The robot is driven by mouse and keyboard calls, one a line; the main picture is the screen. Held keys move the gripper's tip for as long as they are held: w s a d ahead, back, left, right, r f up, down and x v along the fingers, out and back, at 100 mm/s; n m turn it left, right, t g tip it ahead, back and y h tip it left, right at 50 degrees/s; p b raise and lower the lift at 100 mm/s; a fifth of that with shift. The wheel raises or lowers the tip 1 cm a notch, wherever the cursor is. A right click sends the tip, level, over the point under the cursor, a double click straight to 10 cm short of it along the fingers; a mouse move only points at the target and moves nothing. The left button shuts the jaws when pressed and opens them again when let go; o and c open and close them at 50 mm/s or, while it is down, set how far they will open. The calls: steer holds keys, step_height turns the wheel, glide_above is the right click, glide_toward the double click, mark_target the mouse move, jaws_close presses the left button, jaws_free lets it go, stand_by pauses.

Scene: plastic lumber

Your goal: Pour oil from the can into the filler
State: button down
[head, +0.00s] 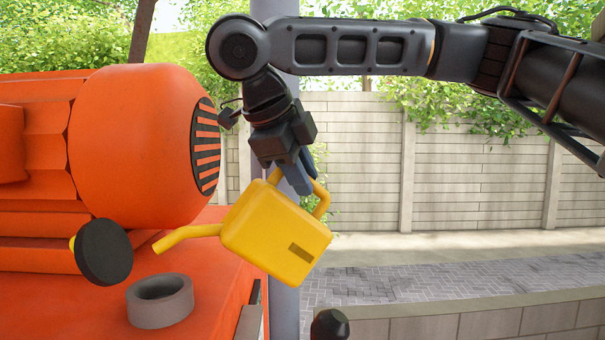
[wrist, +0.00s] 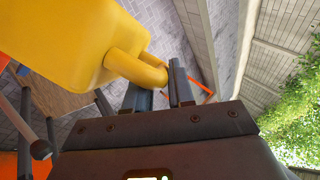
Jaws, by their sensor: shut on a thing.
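A yellow oil can (head: 275,235) hangs from my gripper (head: 297,180), tilted with its spout (head: 188,236) toward the left. My gripper is shut on the can's handle, which also shows between the fingers in the wrist view (wrist: 150,72). No oil stream is visible.
The orange machine body (head: 135,145) with a dark slatted grille (head: 205,150) rises behind the spout, close to my gripper's left. A grey post (head: 285,310) stands behind the can. The paved ground and wall (head: 475,160) at right are clear.

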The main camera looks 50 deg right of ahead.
steer(key=shift+w+a+r+p, duration=0.2)
steer(key=shift+r+p, duration=0.2)
steer(key=shift+p, duration=0.3)
